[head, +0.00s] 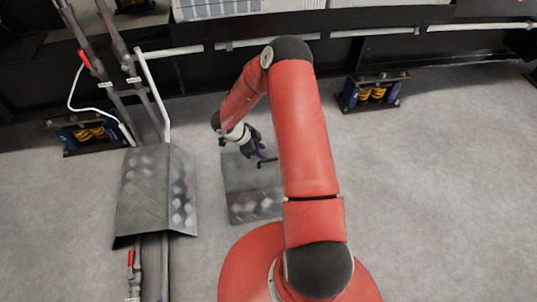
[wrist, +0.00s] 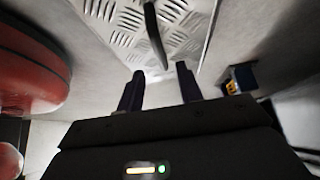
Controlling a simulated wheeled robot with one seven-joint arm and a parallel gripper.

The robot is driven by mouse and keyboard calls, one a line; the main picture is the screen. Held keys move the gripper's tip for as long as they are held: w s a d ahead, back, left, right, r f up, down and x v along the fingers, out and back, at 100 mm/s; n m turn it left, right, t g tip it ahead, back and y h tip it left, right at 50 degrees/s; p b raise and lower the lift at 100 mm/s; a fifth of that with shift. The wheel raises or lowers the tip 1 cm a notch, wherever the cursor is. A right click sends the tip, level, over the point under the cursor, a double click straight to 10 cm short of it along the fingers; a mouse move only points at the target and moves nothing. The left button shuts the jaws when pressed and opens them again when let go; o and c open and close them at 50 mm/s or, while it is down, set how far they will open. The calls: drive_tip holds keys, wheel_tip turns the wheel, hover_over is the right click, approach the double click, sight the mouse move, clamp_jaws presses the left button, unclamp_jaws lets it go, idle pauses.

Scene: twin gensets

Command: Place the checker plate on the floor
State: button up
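A grey checker plate (head: 255,206) with a bent edge and a dark bar handle (head: 268,162) appears to rest on the floor, left of my arm. In the wrist view the raised-pattern plate (wrist: 180,42) fills the top middle, with the curved dark handle (wrist: 154,36) standing out from it. My gripper (head: 262,152) is above the plate by the handle; its two fingers (wrist: 159,82) are apart with nothing held between them. The handle's end is just beyond the fingertips. My arm hides part of the plate's right side.
A second bent checker plate (head: 150,195) covers the pipes at the left. A red-handled valve (head: 84,60) is on the upright pipes. Blue and yellow spring mounts (head: 372,92) stand along the black frame. Grey floor (head: 440,210) is clear at the right.

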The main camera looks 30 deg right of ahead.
drive_tip(key=w+a+r+n+t, duration=0.2)
drive_tip(key=w+r+t, duration=0.15)
drive_tip(key=r, duration=0.35)
drive_tip(key=w+a+r+n+t+y, duration=0.1)
drive_tip(key=w+r+t, duration=0.25)
drive_tip(key=r, duration=0.35)
drive_tip(key=w+a+r+n+t, duration=0.2)
drive_tip(key=w+r, duration=0.2)
drive_tip(key=r, duration=0.3)
drive_tip(key=s+a+r+n+t+y, duration=0.1)
drive_tip(key=a+r+n+t+y, duration=0.2)
drive_tip(key=r, duration=0.4)
drive_tip(key=s+a+r+n+y, duration=0.2)
drive_tip(key=a+r+n, duration=0.1)
drive_tip(key=a+r, duration=0.3)
drive_tip(key=s+a+r+n+y, duration=0.3)
drive_tip(key=s+r+n, duration=0.4)
drive_tip(key=s, duration=0.5)
drive_tip(key=s+d+r+n+g+h+p, duration=0.1)
drive_tip(key=s+d+g, duration=0.1)
drive_tip(key=s, duration=0.8)
drive_tip(key=s+d+r+n+g+h+p, duration=0.1)
drive_tip(key=s+d+n+g+p, duration=0.1)
drive_tip(key=s, duration=0.8)
drive_tip(key=shift+s+d+r+g+h+p, duration=0.3)
drive_tip(key=shift+d+r, duration=0.05)
drive_tip(key=shift+d, duration=0.55)
